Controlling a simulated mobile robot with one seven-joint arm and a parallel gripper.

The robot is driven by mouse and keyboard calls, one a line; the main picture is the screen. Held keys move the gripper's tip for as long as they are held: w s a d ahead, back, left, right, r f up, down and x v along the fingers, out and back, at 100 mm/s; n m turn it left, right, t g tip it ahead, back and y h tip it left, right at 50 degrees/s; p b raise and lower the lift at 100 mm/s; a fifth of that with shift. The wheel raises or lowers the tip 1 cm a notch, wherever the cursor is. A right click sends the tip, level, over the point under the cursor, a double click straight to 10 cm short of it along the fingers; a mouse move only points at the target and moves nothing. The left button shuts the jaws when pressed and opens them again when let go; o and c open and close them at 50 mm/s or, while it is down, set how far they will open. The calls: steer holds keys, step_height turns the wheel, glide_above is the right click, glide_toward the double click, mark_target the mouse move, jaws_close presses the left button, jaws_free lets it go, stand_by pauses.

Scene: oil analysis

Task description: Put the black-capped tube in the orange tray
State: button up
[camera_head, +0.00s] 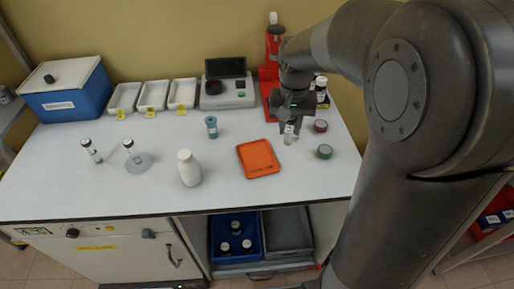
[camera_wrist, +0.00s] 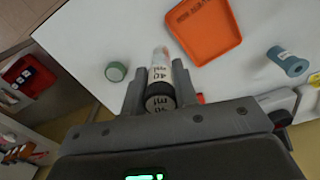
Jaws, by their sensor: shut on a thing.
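My gripper (camera_head: 291,117) is shut on a clear tube with a white label (camera_head: 289,134) and holds it hanging down to the right of the orange tray. In the wrist view, the tube (camera_wrist: 160,66) sits between the two fingers of my gripper (camera_wrist: 158,80), with its black cap (camera_wrist: 159,103) nearest the camera. The orange tray (camera_head: 258,158) is flat and empty on the white bench; it also shows at the top of the wrist view (camera_wrist: 205,32). Whether the tube's lower end touches the bench is not clear.
A green-topped round item (camera_head: 324,152) and a dark red one (camera_head: 320,126) lie right of the tube. A white bottle (camera_head: 189,170) and blue-grey cylinder (camera_head: 211,127) stand left of the tray. Bench around the tray is clear.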

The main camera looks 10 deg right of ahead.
steer(key=shift+w+a+f, duration=0.55)
steer(key=shift+a+f, duration=0.85)
steer(key=shift+f, duration=0.15)
steer(key=shift+w+a+f, duration=0.55)
steer(key=shift+a+f, duration=0.85)
steer(key=shift+f, duration=0.2)
steer(key=shift+w+a+f, duration=0.55)
steer(key=shift+a+f, duration=0.85)
steer(key=shift+f, duration=0.15)
steer(key=o, duration=1)
steer(key=shift+f, duration=0.15)
